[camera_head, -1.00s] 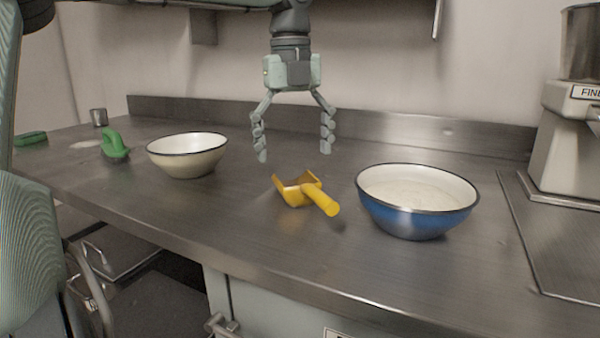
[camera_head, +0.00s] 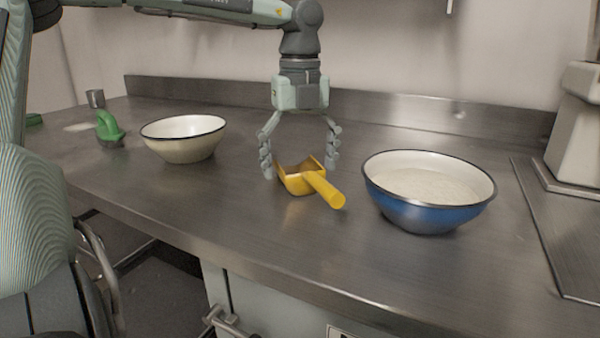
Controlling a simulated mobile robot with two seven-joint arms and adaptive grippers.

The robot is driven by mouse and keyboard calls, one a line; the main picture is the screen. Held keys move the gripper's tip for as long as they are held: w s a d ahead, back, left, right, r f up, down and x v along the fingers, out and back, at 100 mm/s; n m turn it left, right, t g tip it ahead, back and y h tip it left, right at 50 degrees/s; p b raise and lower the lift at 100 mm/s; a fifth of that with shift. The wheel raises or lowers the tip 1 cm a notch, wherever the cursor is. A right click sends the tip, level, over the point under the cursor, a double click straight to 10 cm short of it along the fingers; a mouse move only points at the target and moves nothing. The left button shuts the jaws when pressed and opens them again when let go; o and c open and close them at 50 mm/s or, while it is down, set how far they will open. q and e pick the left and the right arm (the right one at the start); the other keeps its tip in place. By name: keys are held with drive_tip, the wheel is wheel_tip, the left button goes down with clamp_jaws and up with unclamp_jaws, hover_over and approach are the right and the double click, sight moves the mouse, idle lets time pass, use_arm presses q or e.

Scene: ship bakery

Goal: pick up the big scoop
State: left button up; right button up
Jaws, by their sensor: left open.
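The big scoop (camera_head: 302,181) is yellow and lies on the steel counter between two bowls. Its handle points toward the front right. My left gripper (camera_head: 301,171) is open and points down, with its fingers on either side of the scoop's bowl end. The left finger is close to the scoop's left edge; I cannot tell whether it touches. Nothing is held. My right gripper is not in view.
A blue bowl (camera_head: 425,217) with pale powder stands close to the right of the scoop. A cream bowl (camera_head: 184,150) stands to the left. The counter's front is clear.

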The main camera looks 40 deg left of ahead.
use_arm(q)
drive_tip(key=shift+f, duration=0.25)
drive_tip(key=c, duration=1.4)
drive_tip(key=shift+r, duration=0.1)
